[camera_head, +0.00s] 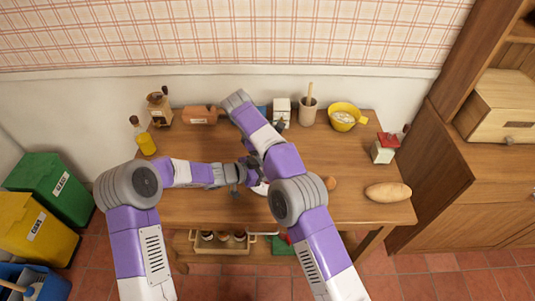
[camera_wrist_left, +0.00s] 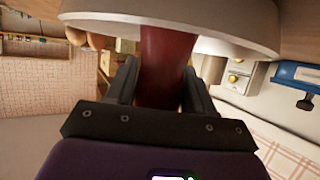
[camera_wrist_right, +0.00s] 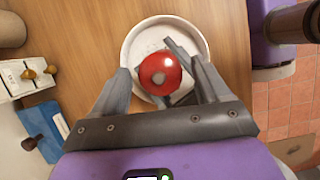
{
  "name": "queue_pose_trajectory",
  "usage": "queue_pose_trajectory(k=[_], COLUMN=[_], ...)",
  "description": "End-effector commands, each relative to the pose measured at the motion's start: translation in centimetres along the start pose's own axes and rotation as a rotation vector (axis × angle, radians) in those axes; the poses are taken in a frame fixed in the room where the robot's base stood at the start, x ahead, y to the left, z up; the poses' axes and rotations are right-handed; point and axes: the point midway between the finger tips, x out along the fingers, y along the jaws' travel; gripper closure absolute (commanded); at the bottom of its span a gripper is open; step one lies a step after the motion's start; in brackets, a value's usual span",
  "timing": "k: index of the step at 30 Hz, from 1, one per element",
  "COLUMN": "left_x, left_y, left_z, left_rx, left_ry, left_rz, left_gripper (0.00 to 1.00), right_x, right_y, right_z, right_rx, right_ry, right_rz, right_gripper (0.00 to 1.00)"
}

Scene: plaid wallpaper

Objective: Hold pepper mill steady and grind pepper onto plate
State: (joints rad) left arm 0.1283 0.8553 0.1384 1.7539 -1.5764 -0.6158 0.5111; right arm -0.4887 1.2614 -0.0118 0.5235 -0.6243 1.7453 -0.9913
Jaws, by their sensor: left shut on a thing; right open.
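My right gripper (camera_wrist_right: 160,82) is open above the mill, one finger on each side of the red top. In the head view my arms hide the mill and most of the plate (camera_head: 261,188).
Along the back of the wooden table (camera_head: 330,155) stand a grinder (camera_head: 158,106), a white drawer box (camera_head: 281,112), a utensil crock (camera_head: 308,112) and a yellow bowl (camera_head: 341,116). An oil bottle (camera_head: 143,138) is at left, a bread loaf (camera_head: 388,192) at right.

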Motion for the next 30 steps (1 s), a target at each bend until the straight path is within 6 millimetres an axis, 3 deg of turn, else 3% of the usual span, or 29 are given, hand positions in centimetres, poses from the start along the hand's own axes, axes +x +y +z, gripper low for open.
queue_pose_trajectory(k=[6, 7, 12, 23, 30], left_x=[0.0, 0.0, 0.0, -0.5, -4.6], left_y=[0.0, 0.0, 0.0, -0.1, -0.2], left_z=[-0.1, -0.1, -0.1, -0.1, -0.1], left_rx=[0.001, 0.001, 0.001, 0.001, 0.002], left_ry=[0.002, 0.002, 0.002, 0.001, 0.001], left_rz=[-0.001, -0.001, -0.001, -0.002, -0.006], left_gripper=[0.82, 0.44, 0.18, 0.17, 0.17], right_x=[0.0, 0.0, 0.0, 0.0, 0.0], right_y=[0.0, 0.0, 0.0, 0.0, 0.0], right_z=[0.0, 0.0, 0.0, 0.0, 0.0], right_rx=[-0.001, -0.001, -0.001, -0.001, -0.001], right_ry=[0.0, 0.0, 0.0, 0.0, 0.0], right_rz=[-0.001, -0.001, -0.001, -0.001, -0.001], right_gripper=[0.25, 0.25, 0.25, 0.25, 0.25])
